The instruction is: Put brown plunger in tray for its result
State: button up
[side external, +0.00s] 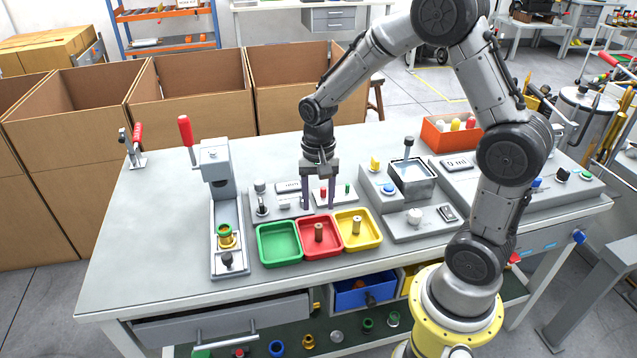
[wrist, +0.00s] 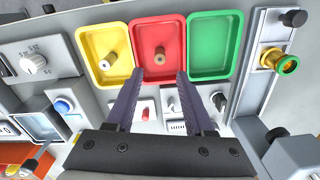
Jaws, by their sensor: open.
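A brown plunger (side external: 319,232) stands in the red tray (side external: 304,252), the middle one of three; it also shows in the wrist view (wrist: 160,55). A lighter, tan plunger (side external: 356,226) stands in the yellow tray (side external: 374,238). The green tray (side external: 280,259) is empty. My gripper (side external: 318,207) is open and empty, pointing down just behind the red tray. In the wrist view, its fingertips (wrist: 161,74) are spread on the near side of the red tray, apart from the brown plunger.
A press fixture (side external: 226,195) with a red lever and a green-and-brass part stands left of the trays. Small test panels (side external: 290,187) sit behind the trays. A water bath unit (side external: 411,170) stands to the right.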

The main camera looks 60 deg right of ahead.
jog(key=s+a+r+n+t, duration=0.1)
jog(key=s+a+r+n, duration=0.2)
jog(key=r, duration=0.4)
jog(key=s+a+r+n+t, duration=0.1)
jog(key=s+r+n+t, duration=0.1)
jog(key=s+r, duration=0.4)
jog(key=s+a+r+n+t, duration=0.2)
jog(key=s+r+n, duration=0.1)
jog(key=s+n, duration=0.3)
jog(key=shift+s+a+r+t, duration=0.2)
jog(key=shift+s+a+t, duration=0.1)
jog(key=shift+s, duration=0.9)
